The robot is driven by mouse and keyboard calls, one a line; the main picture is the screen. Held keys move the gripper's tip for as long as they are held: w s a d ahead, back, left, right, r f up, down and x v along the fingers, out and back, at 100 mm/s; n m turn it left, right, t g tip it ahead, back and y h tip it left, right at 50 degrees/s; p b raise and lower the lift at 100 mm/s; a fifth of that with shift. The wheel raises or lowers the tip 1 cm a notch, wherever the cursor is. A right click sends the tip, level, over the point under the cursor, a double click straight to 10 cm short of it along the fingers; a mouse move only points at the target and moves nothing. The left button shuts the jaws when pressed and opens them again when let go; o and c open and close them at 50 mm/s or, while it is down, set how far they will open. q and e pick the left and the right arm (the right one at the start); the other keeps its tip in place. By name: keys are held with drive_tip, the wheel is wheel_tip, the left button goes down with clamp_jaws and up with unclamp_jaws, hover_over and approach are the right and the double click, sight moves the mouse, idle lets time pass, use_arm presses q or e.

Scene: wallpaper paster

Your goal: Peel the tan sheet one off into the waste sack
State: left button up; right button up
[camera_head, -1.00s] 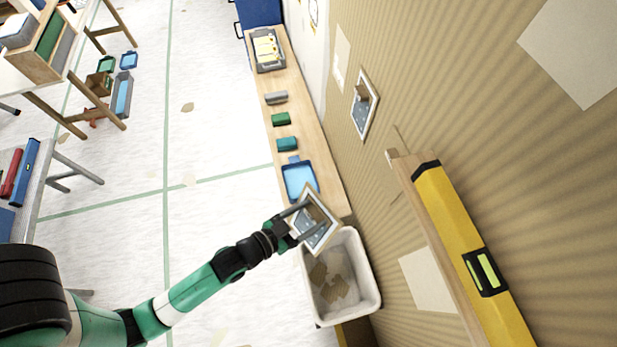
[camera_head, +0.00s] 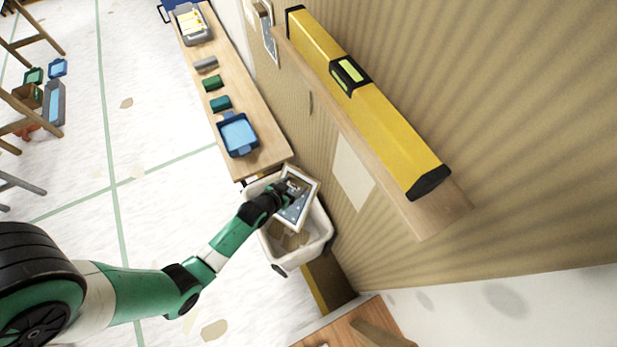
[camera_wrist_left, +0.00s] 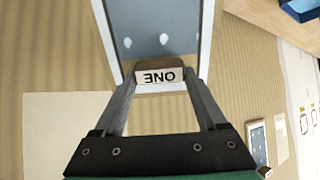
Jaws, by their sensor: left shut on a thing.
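My left gripper (camera_head: 287,190) is shut on a small tab lettered "ONE" (camera_wrist_left: 159,77), which shows between its fingers in the left wrist view. A white-framed blue-grey panel with pale drop shapes (camera_head: 297,208) is directly beyond the tab. It also shows in the wrist view (camera_wrist_left: 160,45). In the head view the gripper and panel overlap the white waste container (camera_head: 300,260), which has tan scraps inside. I cannot tell their height above it or whether the tab is fixed to the panel. My right gripper is not in view.
The ribbed tan wall (camera_head: 480,120) stands right of the container. A shelf (camera_head: 440,208) carrying a yellow level (camera_head: 385,120) juts from it. A bench (camera_head: 258,110) with a blue tray (camera_head: 238,134) runs behind the container.

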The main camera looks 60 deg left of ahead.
use_arm(q)
drive_tip(key=shift+n+g+y, duration=0.4)
drive_tip(key=shift+n, duration=0.2)
drive_tip(key=a+f, duration=0.1)
drive_tip(key=f, duration=0.1)
drive_tip(key=s+a+f+b, duration=0.1)
drive_tip(key=f, duration=0.1)
drive_tip(key=a+f+b, duration=0.1)
drive_tip(key=shift+s+a+f, duration=0.2)
drive_tip(key=shift+a+f, duration=0.15)
drive_tip(key=shift+f, duration=0.05)
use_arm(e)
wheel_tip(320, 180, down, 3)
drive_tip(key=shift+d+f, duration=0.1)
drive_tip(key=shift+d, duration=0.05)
use_arm(q)
drive_tip(key=shift+r, duration=0.1)
wheel_tip(320, 180, down, 10)
drive_tip(key=b, duration=0.9)
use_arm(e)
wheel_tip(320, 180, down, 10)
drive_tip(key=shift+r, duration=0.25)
use_arm(q)
drive_tip(key=o, duration=1.3)
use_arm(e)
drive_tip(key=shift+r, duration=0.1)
